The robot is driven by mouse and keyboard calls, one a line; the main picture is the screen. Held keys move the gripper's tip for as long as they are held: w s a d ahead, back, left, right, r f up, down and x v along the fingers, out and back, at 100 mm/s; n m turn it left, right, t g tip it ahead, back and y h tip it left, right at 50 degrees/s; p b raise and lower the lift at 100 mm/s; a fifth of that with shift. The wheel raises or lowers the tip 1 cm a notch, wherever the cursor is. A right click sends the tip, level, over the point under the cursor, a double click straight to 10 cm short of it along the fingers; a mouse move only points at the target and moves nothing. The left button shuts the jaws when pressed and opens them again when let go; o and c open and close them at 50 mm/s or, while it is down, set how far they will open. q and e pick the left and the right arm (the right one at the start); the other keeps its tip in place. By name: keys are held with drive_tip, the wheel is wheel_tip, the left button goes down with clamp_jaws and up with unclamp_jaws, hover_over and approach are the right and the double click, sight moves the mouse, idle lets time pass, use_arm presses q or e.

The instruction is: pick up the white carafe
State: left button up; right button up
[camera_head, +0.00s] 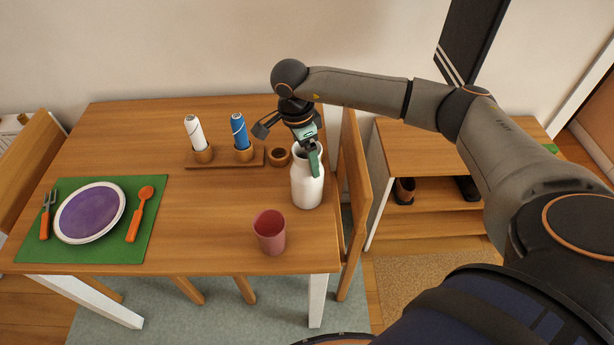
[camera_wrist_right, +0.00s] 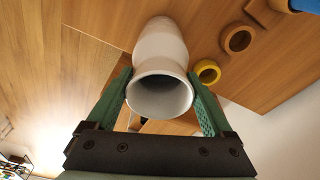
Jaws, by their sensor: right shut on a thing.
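The white carafe (camera_head: 307,186) stands upright near the right end of the wooden table (camera_head: 190,220). My right gripper (camera_head: 315,160) comes down on it from above and is shut on its upper part. In the right wrist view the open mouth of the carafe (camera_wrist_right: 160,95) lies between the two green fingers of my right gripper (camera_wrist_right: 160,103), one on each side. Whether the carafe's base touches the table is hard to tell. My left gripper is not in view.
A pink cup (camera_head: 270,232) stands just in front of the carafe. A small wooden ring (camera_head: 279,157) and a rack with a white bottle (camera_head: 195,132) and a blue bottle (camera_head: 239,131) are behind left. A chair (camera_head: 352,190) stands at the table's right edge. A plate (camera_head: 90,212) lies far left.

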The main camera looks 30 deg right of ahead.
clamp_jaws()
drive_tip(key=shift+r, duration=0.25)
